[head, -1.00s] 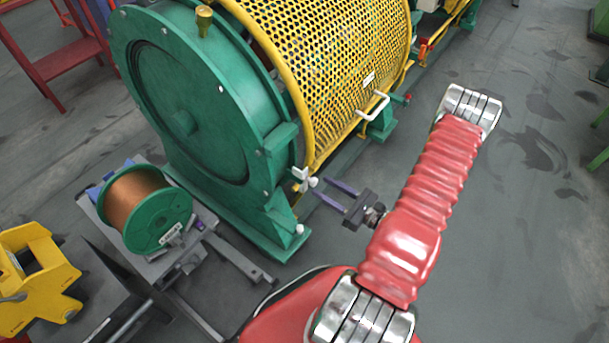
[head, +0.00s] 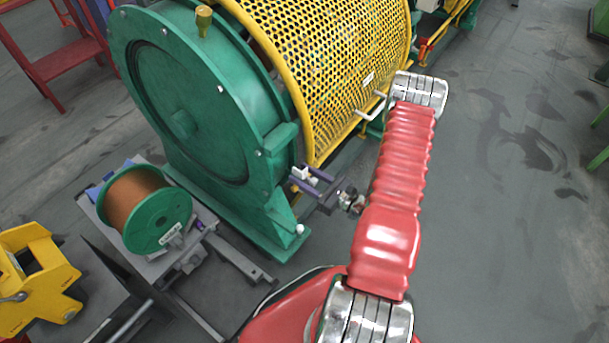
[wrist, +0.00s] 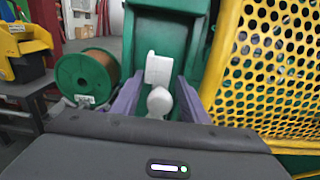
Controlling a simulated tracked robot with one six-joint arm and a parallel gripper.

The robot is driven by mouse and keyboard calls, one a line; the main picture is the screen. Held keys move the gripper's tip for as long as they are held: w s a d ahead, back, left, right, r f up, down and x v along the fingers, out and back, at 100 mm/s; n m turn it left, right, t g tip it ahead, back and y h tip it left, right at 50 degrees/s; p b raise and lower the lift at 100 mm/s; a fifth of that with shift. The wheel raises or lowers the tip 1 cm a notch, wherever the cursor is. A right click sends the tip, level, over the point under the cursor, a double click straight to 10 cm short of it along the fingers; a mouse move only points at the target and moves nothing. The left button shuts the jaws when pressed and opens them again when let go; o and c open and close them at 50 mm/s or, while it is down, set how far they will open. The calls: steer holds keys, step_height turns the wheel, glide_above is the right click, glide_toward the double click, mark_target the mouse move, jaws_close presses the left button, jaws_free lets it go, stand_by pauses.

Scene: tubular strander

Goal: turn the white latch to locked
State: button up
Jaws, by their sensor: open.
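The white latch (head: 301,172) is at the lower right edge of the green end housing, beside the yellow mesh guard. In the wrist view, the latch (wrist: 158,70) shows as a flat upright white piece with a rounded white knob below and nearer. My gripper (head: 303,175) is at the latch with its two purple fingers apart. In the wrist view, one finger of my gripper (wrist: 160,82) is on each side of the white latch, with gaps visible. Whether either finger touches it cannot be told. The fingers partly cover the latch in the head view.
The yellow mesh guard (head: 335,75) with a white handle (head: 373,106) is close on the right. The green end housing (head: 190,110) stands behind the latch. A copper wire spool (head: 140,205) sits low on the left. Open floor (head: 500,220) lies to the right.

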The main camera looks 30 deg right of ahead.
steer(key=shift+c, duration=0.3)
jaws_close()
stand_by(0.3)
steer(key=shift+d, duration=0.2)
